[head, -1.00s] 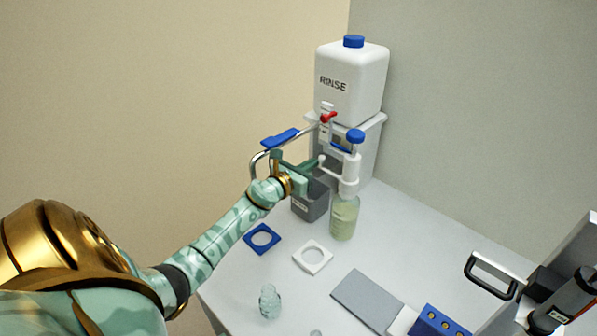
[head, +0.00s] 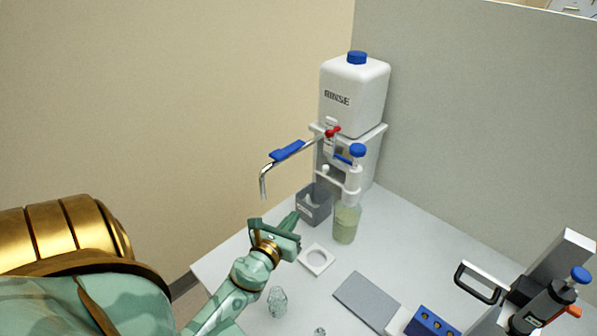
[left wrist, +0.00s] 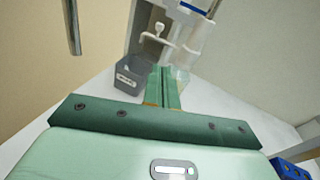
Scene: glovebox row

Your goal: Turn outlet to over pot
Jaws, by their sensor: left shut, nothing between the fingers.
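The outlet (head: 264,182) is a bent metal pipe with a blue grip (head: 287,151), reaching out left from the rinse tank (head: 354,98). Its down-turned end hangs to the left of the grey pot (head: 315,208), not above it. The outlet end shows at the top left of the left wrist view (left wrist: 72,26). The pot has a white label in that view (left wrist: 132,78). My left gripper (head: 292,220) is shut and empty, in front of the pot and apart from the outlet; its closed fingers show in the left wrist view (left wrist: 163,88). My right gripper is not in view.
A bottle of greenish liquid (head: 346,224) stands right of the pot. A white ring plate (head: 316,259), a grey mat (head: 367,301), a small glass vessel (head: 277,302) and a blue rack (head: 428,322) lie nearer. A black-handled device (head: 530,305) stands at right.

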